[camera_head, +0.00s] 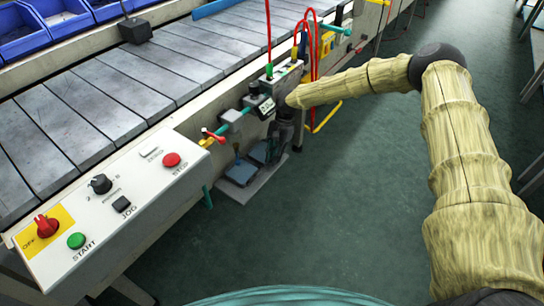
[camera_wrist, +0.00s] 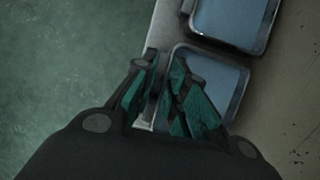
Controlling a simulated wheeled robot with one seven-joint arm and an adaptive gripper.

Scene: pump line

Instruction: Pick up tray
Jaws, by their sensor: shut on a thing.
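The tray is shallow, with a blue inside and a grey metal rim; in the wrist view the near tray (camera_wrist: 222,80) lies right under my gripper (camera_wrist: 163,100). The fingers are closed on its left wall, one outside and one inside. In the head view my gripper (camera_head: 277,143) points down at the right one of two trays, the held tray (camera_head: 259,153), and partly hides it. A second like tray (camera_head: 240,174) sits beside it, apart from the fingers. It also shows at the top of the wrist view (camera_wrist: 235,18).
Both trays are at a pale plate (camera_head: 258,188) low beside the conveyor (camera_head: 95,98). A control panel (camera_head: 105,205) stands at left. Valve fittings (camera_head: 262,103) and red hoses (camera_head: 313,48) are close around my wrist. The green floor (camera_head: 330,205) at right is clear.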

